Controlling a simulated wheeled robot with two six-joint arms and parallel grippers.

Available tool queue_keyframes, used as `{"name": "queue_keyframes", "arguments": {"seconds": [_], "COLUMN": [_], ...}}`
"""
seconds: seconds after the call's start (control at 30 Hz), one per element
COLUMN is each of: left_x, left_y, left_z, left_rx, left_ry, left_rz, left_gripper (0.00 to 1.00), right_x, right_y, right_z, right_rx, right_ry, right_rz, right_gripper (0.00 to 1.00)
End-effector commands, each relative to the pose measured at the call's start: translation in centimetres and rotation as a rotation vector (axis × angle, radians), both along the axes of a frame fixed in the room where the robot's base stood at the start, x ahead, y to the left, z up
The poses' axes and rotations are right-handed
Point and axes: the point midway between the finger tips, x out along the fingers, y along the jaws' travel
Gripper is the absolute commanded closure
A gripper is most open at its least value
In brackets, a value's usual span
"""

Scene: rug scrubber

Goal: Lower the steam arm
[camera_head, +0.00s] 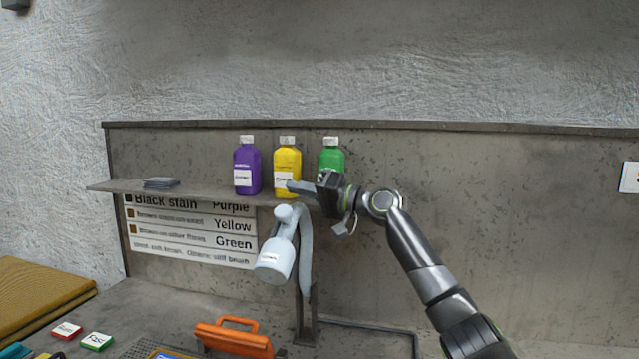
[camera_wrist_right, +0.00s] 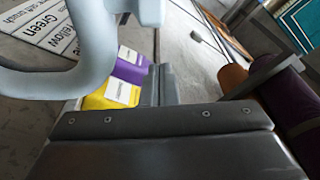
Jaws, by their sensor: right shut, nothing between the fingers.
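The steam arm (camera_head: 305,260) is a pale blue curved hose on a dark post. Its pale blue steam head (camera_head: 273,258) hangs tilted down to the left. In the right wrist view the pale blue hose (camera_wrist_right: 98,45) curves close by at the upper left. My right gripper (camera_head: 300,188) is shut and empty, just above the top of the hose and in front of the yellow and green bottles. Its fingers also show in the right wrist view (camera_wrist_right: 160,78), beside the hose. I cannot tell whether they touch it. My left gripper is out of view.
A shelf (camera_head: 215,195) holds a purple bottle (camera_head: 247,168), a yellow bottle (camera_head: 287,162) and a green bottle (camera_head: 331,155) close to my right gripper. A stain chart (camera_head: 190,232) hangs below. An orange-handled tool (camera_head: 235,338) lies on the counter near the post.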

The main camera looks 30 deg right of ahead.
Motion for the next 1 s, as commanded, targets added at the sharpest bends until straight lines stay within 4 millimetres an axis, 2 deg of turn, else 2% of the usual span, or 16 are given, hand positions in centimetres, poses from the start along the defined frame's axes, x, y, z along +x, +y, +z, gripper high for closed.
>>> {"name": "queue_keyframes", "arguments": {"seconds": [0.03,0.37,1.0], "left_x": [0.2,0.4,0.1], "left_y": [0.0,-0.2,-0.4], "left_z": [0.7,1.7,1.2], "left_rx": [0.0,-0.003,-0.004], "left_ry": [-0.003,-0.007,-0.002], "left_rz": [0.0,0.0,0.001], "left_gripper": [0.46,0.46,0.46], "right_x": [0.1,-2.1,-2.8], "right_y": [0.5,1.8,2.4], "right_z": [0.0,-2.0,-2.8], "right_rx": [-0.001,-0.002,-0.013], "right_ry": [0.003,0.001,-0.011], "right_rz": [0.002,0.001,0.001], "right_gripper": [1.0,1.0,1.0]}}
